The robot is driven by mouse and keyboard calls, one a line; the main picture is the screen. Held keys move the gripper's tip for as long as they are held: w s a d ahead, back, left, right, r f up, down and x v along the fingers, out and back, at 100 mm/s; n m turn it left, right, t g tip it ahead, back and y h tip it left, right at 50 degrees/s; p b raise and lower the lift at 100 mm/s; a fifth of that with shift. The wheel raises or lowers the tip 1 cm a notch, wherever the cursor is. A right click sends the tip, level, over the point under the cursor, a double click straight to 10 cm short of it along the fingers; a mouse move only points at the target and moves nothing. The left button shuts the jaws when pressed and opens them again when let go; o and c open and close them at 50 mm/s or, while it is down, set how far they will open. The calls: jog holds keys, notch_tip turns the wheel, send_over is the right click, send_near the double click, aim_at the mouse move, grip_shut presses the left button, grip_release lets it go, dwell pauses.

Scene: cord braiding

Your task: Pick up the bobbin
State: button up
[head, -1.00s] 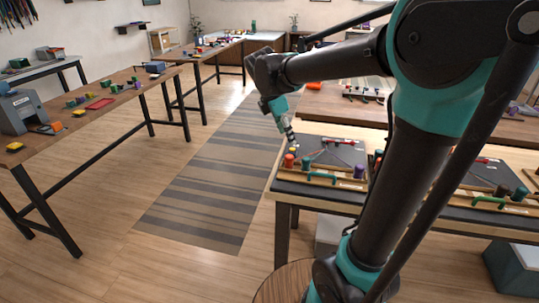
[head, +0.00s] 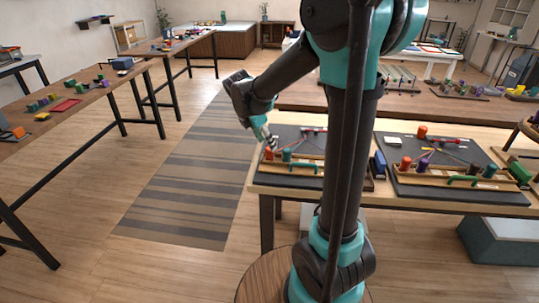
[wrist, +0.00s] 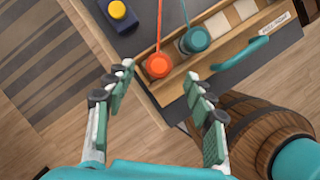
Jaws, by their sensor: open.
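In the wrist view, my gripper (wrist: 160,72) is open and empty. An orange-red bobbin (wrist: 158,66) with a cord running from it shows between the fingertips. Whether the fingers are level with it or still above it I cannot tell. A teal bobbin (wrist: 195,39) stands to its right in the same wooden rack (wrist: 232,52), with its own cord. In the head view, my gripper (head: 271,142) points down at the left end of the rack, by the orange-red bobbin (head: 268,154). The teal bobbin (head: 287,155) also shows there.
A yellow-topped dark block (wrist: 118,11) lies on the dark mat left of the rack. A teal handle (wrist: 240,54) is on the rack's front. A second board (head: 455,168) with bobbins lies to the right. A striped rug (head: 185,180) covers open floor on the left.

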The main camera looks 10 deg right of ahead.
aim_at(270, 154)
jog(key=shift+x, duration=2.7)
jog(key=shift+c, duration=0.3)
grip_shut()
